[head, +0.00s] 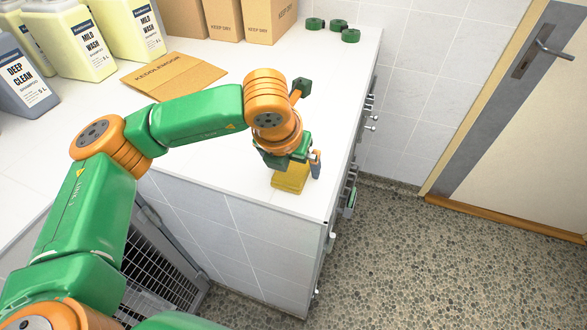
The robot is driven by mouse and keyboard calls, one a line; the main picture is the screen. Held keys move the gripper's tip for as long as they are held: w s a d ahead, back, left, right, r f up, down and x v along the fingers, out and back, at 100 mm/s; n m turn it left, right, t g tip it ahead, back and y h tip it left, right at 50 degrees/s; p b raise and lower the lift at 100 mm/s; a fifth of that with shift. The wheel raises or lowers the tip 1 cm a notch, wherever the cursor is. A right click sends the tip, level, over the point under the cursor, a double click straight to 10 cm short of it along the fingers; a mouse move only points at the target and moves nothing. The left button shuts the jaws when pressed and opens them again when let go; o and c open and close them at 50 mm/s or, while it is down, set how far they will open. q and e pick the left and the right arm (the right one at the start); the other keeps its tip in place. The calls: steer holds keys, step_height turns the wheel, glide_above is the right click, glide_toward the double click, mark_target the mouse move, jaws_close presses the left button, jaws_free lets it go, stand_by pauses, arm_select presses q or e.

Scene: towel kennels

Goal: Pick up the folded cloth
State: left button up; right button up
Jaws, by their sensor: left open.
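A yellow folded cloth (289,181) lies on the white counter near its front right corner. My left gripper (298,164) is right over it, pointing down and open. One grey finger shows at the cloth's right side; the other finger is hidden behind the gripper body. The gripper covers the far part of the cloth, and I cannot tell whether the fingers touch it. My right gripper is not in view.
Shampoo jugs (75,40), a flat cardboard piece (173,76), "KEEP DRY" boxes (270,22) and green rolls (315,24) stand or lie farther back on the counter (335,75). A barred kennel (160,265) is below. Open floor (450,270) and a door (535,130) are at right.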

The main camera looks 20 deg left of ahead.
arm_select(q)
steer(key=shift+f, duration=0.1)
stand_by(0.3)
steer(key=c, duration=1.4)
steer(key=shift+r+p, duration=0.45)
steer(key=shift+p, duration=0.05)
steer(key=shift+w+r+b, duration=0.1)
steer(key=shift+r+b, duration=0.55)
steer(key=shift+b, duration=0.4)
steer(key=s+d+r+b, duration=0.1)
steer(key=s+r, duration=0.2)
steer(key=s, duration=0.1)
steer(key=s+d+r+b, duration=0.1)
steer(key=s+r, duration=0.3)
steer(key=s, duration=0.1)
steer(key=s+d+r+b, duration=0.1)
steer(key=s+r, duration=0.3)
steer(key=shift+s+r, duration=0.15)
steer(key=shift+s, duration=0.25)
